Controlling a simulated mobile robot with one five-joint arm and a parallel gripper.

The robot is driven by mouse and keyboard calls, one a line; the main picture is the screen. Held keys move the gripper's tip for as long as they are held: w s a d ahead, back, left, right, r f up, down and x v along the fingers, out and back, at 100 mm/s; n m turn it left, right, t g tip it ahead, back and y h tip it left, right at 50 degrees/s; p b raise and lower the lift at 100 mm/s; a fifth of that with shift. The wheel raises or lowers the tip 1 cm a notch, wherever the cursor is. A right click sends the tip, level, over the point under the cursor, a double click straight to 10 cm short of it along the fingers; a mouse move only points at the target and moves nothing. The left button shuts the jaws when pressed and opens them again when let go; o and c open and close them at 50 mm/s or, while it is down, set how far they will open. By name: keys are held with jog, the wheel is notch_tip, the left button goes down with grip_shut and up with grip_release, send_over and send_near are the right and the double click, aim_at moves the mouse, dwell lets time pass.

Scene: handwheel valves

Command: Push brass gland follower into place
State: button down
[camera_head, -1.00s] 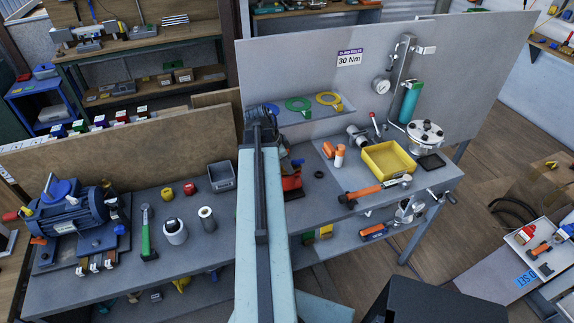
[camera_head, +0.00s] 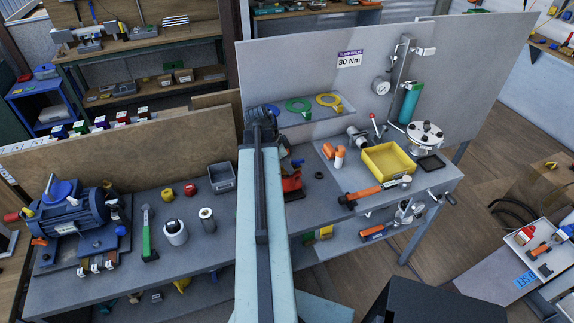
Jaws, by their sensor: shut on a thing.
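My pale blue arm rises up the middle of the view, with a dark joint at its far end. The jaws of my gripper are hidden behind the arm. A red stand or vise (camera_head: 291,184) sits on the grey bench just right of the arm, partly covered by it. Dark parts and a small blue piece (camera_head: 298,162) show above the red stand, too small to make out. I cannot pick out a brass gland follower; it may be hidden behind the arm.
A yellow bin (camera_head: 386,160), an orange-handled tool (camera_head: 362,194) and a round flanged metal part (camera_head: 425,135) are on the right bench. A blue motor (camera_head: 75,215), a green-handled hammer (camera_head: 147,240) and a grey bin (camera_head: 222,178) are on the left bench. A grey panel stands behind.

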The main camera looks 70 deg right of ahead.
jog(key=shift+f, duration=0.1)
dwell(0.3)
jog(key=shift+f+b, duration=0.75)
jog(key=shift+b, duration=0.05)
jog(key=shift+r, duration=0.25)
jog(key=shift+f, duration=0.15)
jog(key=c, duration=1)
grip_release()
jog(key=shift+c, duration=1.4)
jog(key=shift+o, duration=1.4)
jog(key=shift+r+p, duration=0.2)
jog(key=shift+p, duration=0.1)
notch_tip(320, 180, up, 8)
jog(key=p, duration=0.8)
jog(key=shift+f, duration=0.15)
